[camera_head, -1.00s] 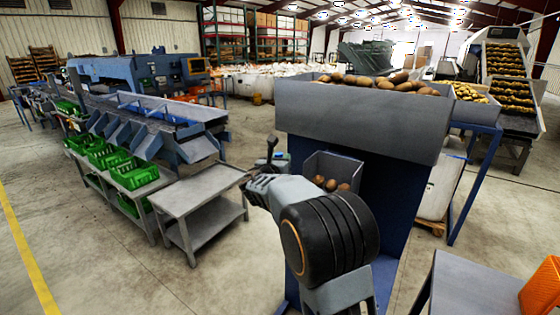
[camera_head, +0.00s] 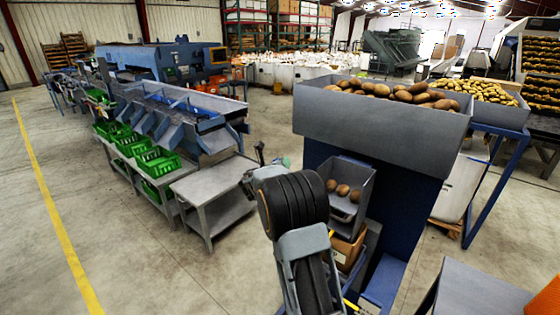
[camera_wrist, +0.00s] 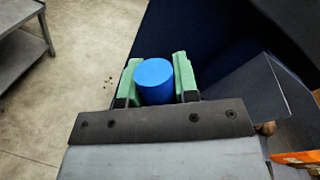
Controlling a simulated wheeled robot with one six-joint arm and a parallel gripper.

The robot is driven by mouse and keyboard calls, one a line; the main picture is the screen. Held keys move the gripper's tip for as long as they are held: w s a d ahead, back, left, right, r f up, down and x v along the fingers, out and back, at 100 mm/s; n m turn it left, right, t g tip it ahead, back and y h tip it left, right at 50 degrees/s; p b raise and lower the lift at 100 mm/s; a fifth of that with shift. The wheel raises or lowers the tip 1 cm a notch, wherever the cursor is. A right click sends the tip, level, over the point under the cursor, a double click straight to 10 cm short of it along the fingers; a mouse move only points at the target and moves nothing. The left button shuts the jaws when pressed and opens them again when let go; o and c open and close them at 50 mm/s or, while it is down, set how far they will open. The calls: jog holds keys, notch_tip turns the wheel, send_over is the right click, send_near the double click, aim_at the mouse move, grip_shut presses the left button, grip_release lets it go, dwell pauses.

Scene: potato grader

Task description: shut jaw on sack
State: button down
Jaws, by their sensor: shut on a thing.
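In the wrist view, my gripper (camera_wrist: 154,82) has its two green-padded fingers closed on a blue cylinder (camera_wrist: 154,78), one pad on each side. In the head view the gripper is small and partly hidden beyond my black arm joint, with a bit of green (camera_head: 283,162) showing. A brown, box-like package (camera_head: 347,250) sits below the hopper's chute; I cannot tell if it is a sack or a carton. An orange and white item (camera_wrist: 298,158) shows at the lower right of the wrist view, apart from the gripper. No sack is between the fingers.
A grey hopper (camera_head: 375,125) full of potatoes stands right of my arm, with a few potatoes in its chute (camera_head: 357,185). A grey table (camera_head: 213,187) and green crates (camera_head: 155,163) are at left. Another grey table (camera_head: 470,292) is at lower right. Floor at left is clear.

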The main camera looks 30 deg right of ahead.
jog(key=shift+a+f+n, duration=0.15)
jog(key=shift+f+n, duration=0.15)
jog(key=c, duration=1.2)
grip_release()
jog(key=shift+w, duration=0.1)
jog(key=shift+c, duration=0.2)
jog(key=shift+o, duration=0.7)
jog(key=shift+w, duration=0.1)
jog(key=shift+o, duration=1.1)
jog(key=shift+w, duration=0.1)
jog(key=b+v, duration=0.3)
jog(key=v, duration=1)
jog(key=shift+s+a, duration=0.2)
jog(key=shift+a, duration=0.1)
